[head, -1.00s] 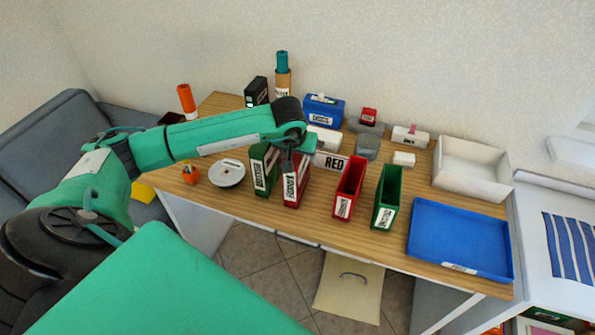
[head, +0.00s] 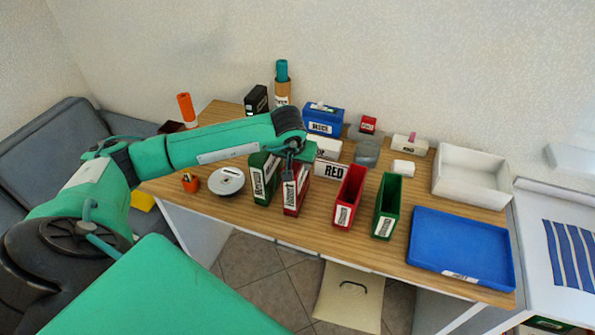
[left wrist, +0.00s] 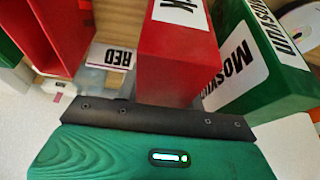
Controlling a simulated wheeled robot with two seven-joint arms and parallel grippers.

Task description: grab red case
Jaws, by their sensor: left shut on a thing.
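A red case (head: 291,200) with a white label stands near the front edge of the wooden table, beside a green case (head: 262,180). My left gripper (head: 298,165) is over its top and shut on it. In the left wrist view, the held red case (left wrist: 178,45) rises from the dark finger bar, with the green case (left wrist: 255,60) close on its right. I cannot tell whether the red case is lifted off the table. A second, open red case (head: 349,196) stands to the right, apart from the gripper. My right gripper is not in view.
Another green case (head: 387,206) and a blue tray (head: 460,245) are to the right. A RED sign (head: 332,170) stands behind the held case. A disc stack (head: 226,180) lies left of the cases. A white box (head: 470,175) is at the back right.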

